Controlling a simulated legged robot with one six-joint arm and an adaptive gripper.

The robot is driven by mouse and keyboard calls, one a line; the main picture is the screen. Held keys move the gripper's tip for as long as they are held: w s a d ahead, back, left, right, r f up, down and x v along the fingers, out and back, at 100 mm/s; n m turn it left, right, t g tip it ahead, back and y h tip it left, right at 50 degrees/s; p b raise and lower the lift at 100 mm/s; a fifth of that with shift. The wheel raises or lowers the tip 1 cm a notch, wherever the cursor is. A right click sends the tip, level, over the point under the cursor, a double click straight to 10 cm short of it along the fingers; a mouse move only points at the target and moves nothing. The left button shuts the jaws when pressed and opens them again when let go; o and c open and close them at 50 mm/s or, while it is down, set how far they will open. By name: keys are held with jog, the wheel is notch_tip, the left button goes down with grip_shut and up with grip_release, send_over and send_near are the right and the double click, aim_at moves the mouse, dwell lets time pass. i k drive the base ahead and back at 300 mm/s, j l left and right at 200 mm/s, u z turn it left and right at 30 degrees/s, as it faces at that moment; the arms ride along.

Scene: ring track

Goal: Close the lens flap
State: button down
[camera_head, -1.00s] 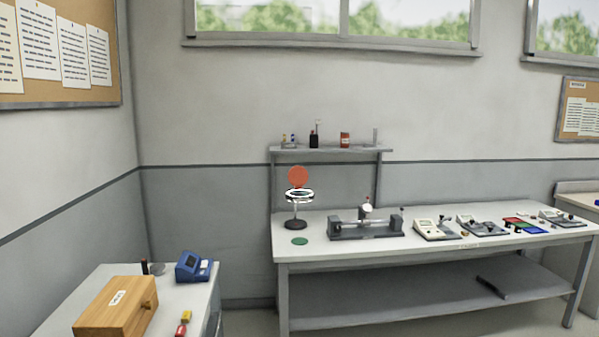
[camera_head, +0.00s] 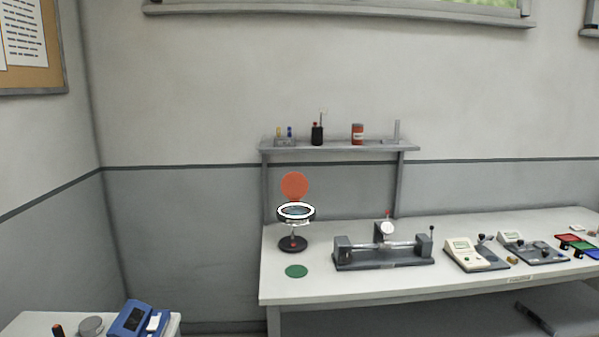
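The lens stand shows in the head view near the left end of the long bench. It has a dark round base, a short stem and a white-rimmed lens ring (camera_head: 296,211) that lies about level. The orange-red round flap (camera_head: 294,186) stands upright at the back of the ring, so the flap is open and the lens is uncovered. My gripper is not in view.
The bench (camera_head: 330,288) carries a green disc (camera_head: 296,271), a grey gauge fixture (camera_head: 383,253) and grey-white instruments (camera_head: 475,254). A shelf (camera_head: 340,148) with small bottles rises behind. A side table with a blue device (camera_head: 138,319) stands lower left.

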aim_at(294, 185)
jog(key=i+l, duration=0.15)
jog(key=i, duration=0.4)
jog(key=i+l, duration=0.2)
jog(key=i, duration=0.3)
jog(key=i+l, duration=0.15)
jog(key=i, duration=0.4)
jog(key=i+l, duration=0.2)
jog(key=i, duration=0.3)
jog(key=j+u, duration=0.05)
